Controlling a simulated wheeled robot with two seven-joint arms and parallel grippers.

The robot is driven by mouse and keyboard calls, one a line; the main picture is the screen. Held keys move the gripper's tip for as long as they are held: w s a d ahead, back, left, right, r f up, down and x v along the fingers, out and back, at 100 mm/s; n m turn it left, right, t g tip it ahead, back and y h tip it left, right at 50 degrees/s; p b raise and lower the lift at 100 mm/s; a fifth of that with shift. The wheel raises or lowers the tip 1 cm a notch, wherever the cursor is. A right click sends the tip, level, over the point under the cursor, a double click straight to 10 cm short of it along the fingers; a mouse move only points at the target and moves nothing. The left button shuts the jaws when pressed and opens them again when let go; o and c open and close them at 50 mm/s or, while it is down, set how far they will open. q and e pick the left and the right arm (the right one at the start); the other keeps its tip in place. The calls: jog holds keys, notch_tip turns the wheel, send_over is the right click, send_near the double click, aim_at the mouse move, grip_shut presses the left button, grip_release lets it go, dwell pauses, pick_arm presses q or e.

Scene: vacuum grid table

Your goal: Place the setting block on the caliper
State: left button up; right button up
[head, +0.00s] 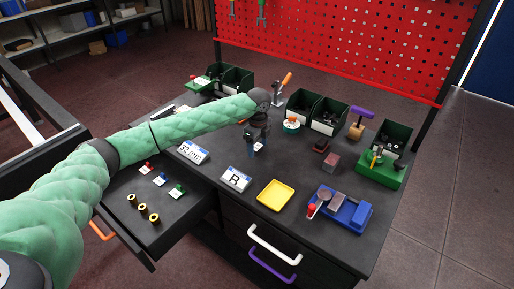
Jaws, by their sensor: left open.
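My left gripper (256,145) is open and points down over the middle of the table. A small white and blue patch (260,147) shows right at its fingertips; I cannot tell whether this is the setting block or whether the fingers touch it. No caliper can be told for sure; a dark, pale-edged item (165,111) lies behind my left forearm, partly hidden. A "32 mm" card (193,152) and an "R" card (235,179) stand near the front edge. My right gripper is out of view.
A yellow tray (274,195) and a blue fixture (345,210) with a red knob are at the front right. Green bins (328,116) line the back. The open drawer (165,229) holds brass rings and small coloured pieces. A clear reddish block (331,162) stands right of centre.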

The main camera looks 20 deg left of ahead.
pick_arm(q)
jog(key=shift+f, duration=0.15)
jog(key=c, duration=1.2)
jog(key=shift+c, duration=0.4)
